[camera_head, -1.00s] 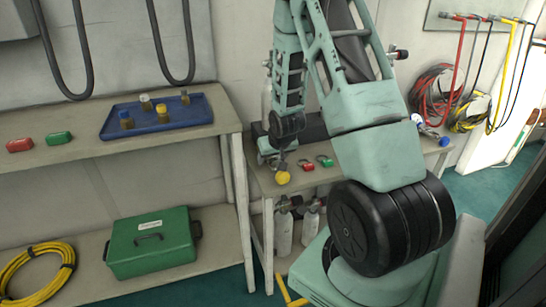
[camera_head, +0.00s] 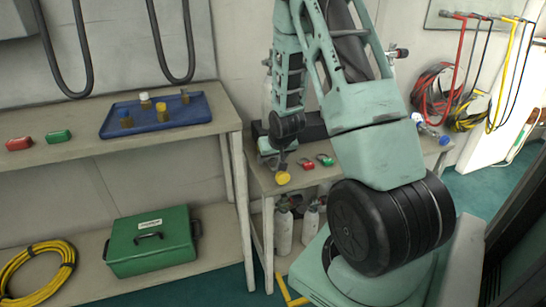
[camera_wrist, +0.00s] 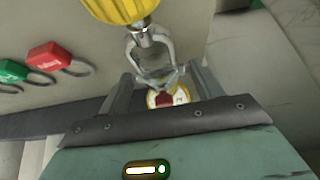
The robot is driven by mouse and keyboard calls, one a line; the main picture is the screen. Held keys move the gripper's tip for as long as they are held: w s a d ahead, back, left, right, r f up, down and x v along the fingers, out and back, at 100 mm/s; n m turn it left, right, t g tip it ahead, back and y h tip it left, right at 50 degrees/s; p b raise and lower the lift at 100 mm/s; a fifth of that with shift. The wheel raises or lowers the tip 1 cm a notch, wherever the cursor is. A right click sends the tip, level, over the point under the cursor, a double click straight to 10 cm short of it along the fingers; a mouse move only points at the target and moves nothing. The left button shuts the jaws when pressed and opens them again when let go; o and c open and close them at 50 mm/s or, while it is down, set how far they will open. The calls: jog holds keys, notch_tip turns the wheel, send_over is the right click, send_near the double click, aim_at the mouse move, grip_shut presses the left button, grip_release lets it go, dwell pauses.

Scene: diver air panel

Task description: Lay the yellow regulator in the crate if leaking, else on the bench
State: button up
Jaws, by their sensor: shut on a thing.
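The yellow regulator has a round yellow knob (camera_wrist: 120,10), a metal yoke and a small gauge (camera_wrist: 168,96) with a red and white face; its reading is too small to make out. My gripper (camera_wrist: 160,82) is shut on the regulator's metal body, one finger on each side. In the head view the regulator's yellow knob (camera_head: 283,178) shows just below my gripper (camera_head: 282,161), at the front edge of the right bench (camera_head: 257,176). I cannot tell if it touches the bench. No open crate is clear in view.
Red (camera_head: 307,165) and green (camera_head: 325,160) tagged shackles lie right of the regulator. Grey cylinders (camera_head: 284,232) stand under the bench. The left bench holds a blue tray (camera_head: 165,127) with small bottles. A closed green case (camera_head: 150,243) and yellow hose (camera_head: 38,268) sit on the lower shelf.

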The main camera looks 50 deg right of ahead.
jog(key=shift+f, duration=0.15)
jog(key=o, duration=1.5)
jog(key=shift+p+v, duration=1.7)
jog(key=shift+v, duration=7.05)
